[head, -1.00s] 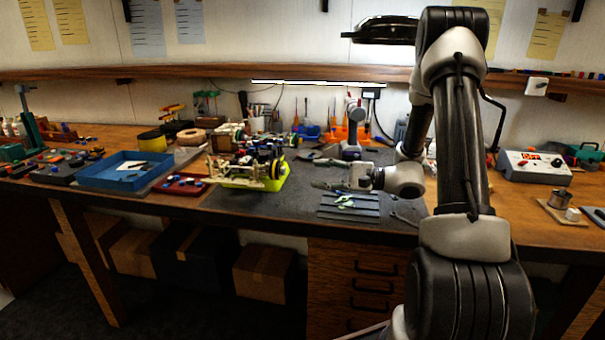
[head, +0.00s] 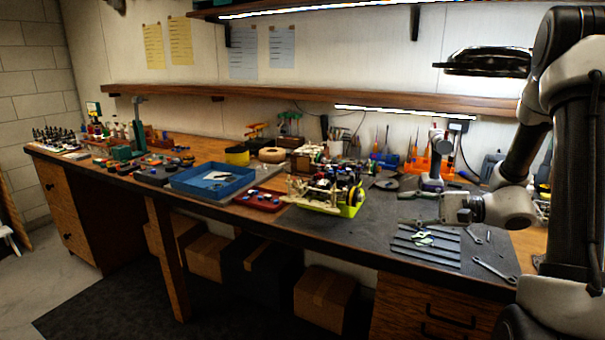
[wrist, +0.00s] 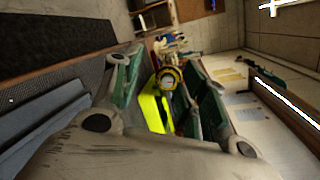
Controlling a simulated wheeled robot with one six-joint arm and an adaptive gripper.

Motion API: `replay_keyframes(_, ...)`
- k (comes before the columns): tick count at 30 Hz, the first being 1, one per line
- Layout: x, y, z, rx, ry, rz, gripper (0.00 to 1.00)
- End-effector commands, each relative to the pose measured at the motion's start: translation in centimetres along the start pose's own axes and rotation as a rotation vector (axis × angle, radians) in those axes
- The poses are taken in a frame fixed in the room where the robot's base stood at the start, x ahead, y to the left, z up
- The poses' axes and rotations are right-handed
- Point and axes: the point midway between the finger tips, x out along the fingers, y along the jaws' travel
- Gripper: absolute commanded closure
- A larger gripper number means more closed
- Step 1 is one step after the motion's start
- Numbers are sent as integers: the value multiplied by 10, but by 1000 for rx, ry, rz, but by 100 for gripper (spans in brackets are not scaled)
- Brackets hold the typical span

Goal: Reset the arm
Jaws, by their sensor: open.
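My gripper (head: 408,207) is open and empty in the head view, above the dark work mat (head: 375,215) and pointing left. The wrist view shows its two green-padded fingers (wrist: 165,88) apart. The racecar (head: 335,182), with its dark chassis and yellow wheel, sits in a yellow-green tray (head: 322,206) left of my gripper, apart from it. In the wrist view the tray (wrist: 152,110) and yellow wheel (wrist: 170,79) show beyond and between the fingers. Details of the car are small and partly hidden there.
A grey ribbed mat (head: 400,254) with small parts lies below my gripper, beside wrenches (head: 493,270). A cordless drill (head: 436,165) and orange holder (head: 425,173) stand behind. A blue tray (head: 178,182) and red tray (head: 262,200) lie left. A shelf (head: 280,97) runs above.

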Motion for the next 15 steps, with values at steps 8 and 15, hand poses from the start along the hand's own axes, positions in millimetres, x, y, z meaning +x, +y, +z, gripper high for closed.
replay_keyframes(8, -10, 39, 127, -226, -29, 571, 57)
replay_keyframes(15, -69, 65, 182, -524, 102, 984, 57)
